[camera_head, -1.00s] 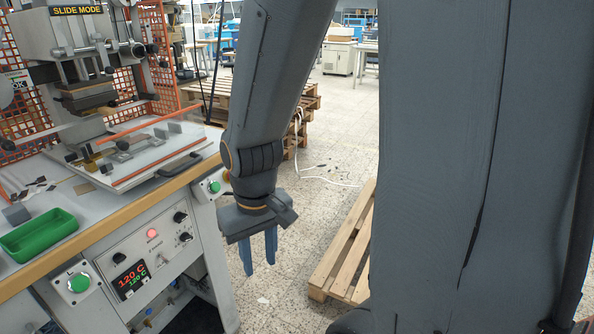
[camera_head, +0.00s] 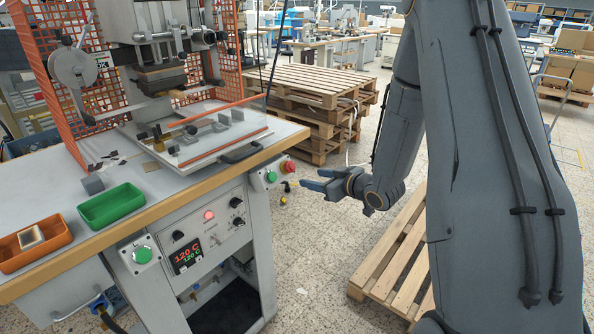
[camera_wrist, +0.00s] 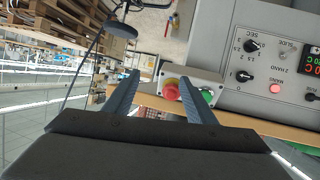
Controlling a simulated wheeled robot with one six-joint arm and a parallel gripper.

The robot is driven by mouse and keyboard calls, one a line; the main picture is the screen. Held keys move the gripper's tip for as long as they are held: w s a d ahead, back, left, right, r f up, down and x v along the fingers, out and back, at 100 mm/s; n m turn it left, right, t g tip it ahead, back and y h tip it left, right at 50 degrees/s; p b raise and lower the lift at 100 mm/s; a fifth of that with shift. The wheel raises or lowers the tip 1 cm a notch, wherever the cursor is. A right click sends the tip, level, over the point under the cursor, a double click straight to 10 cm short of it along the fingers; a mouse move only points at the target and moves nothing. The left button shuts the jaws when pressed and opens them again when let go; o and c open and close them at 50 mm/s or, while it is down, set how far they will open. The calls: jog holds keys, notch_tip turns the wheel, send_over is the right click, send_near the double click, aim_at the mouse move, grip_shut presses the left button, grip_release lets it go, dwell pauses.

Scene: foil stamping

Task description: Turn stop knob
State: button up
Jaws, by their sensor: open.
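The red stop knob (camera_head: 289,167) sits on a small box at the front right corner of the press table, beside a green button (camera_head: 271,177). In the wrist view the red knob (camera_wrist: 171,91) shows its round face between my fingers, nearer the right finger, with the green button (camera_wrist: 207,96) partly behind that finger. My gripper (camera_head: 311,179) is open and empty. It points left at the knob from the right, with a small gap in the head view. In the wrist view the fingertips (camera_wrist: 159,79) stand apart on either side of the knob.
The control panel (camera_head: 205,234) with dials and a red lamp is on the table's front. A green tray (camera_head: 111,206) and an orange tray (camera_head: 34,243) lie on the tabletop. Wooden pallets (camera_head: 390,262) lie on the floor to the right and behind.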

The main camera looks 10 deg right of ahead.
aim_at(293, 169)
jog(key=w+a+y, duration=0.1)
jog(key=w+a+n+t+y+p, duration=0.1)
jog(key=w+a+y, duration=0.1)
jog(key=w+a+r+t+y+p, duration=0.1)
jog(key=a+y, duration=0.1)
jog(key=shift+w+a, duration=0.1)
jog(key=shift+w, duration=0.05)
dwell(0.6)
jog(key=shift+c, duration=0.2)
